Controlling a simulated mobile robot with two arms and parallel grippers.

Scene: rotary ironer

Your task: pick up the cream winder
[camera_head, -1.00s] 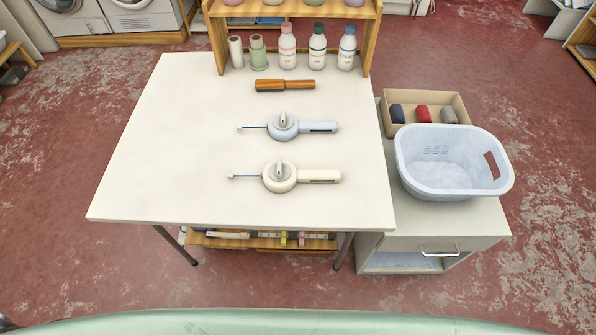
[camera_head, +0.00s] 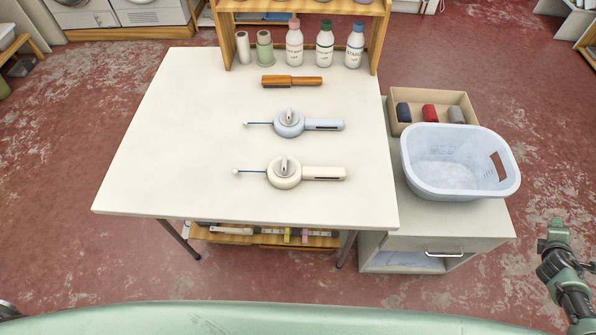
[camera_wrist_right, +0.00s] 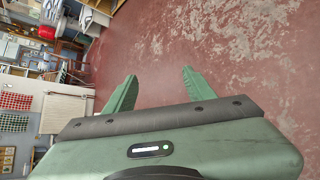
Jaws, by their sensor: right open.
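The cream winder (camera_head: 284,172) lies on the white table (camera_head: 165,125), near its front edge. It has a round body with a knob, a handle pointing right and a thin rod with a small tip pointing left. A similar light blue winder (camera_head: 289,123) lies behind it. My right gripper (camera_wrist_right: 160,85) shows in the right wrist view, its two green fingers apart with nothing between them and bare red floor beyond. In the head view only part of my right arm shows at the lower right, away from the table. My left gripper is not seen.
A wooden-handled tool (camera_head: 291,81) lies further back, before a shelf with bottles (camera_head: 325,45) and spools. Right of the table, a cabinet (camera_head: 440,240) holds a pale laundry basket (camera_head: 455,165) and a box of rolls (camera_head: 394,118). The table's left side is clear.

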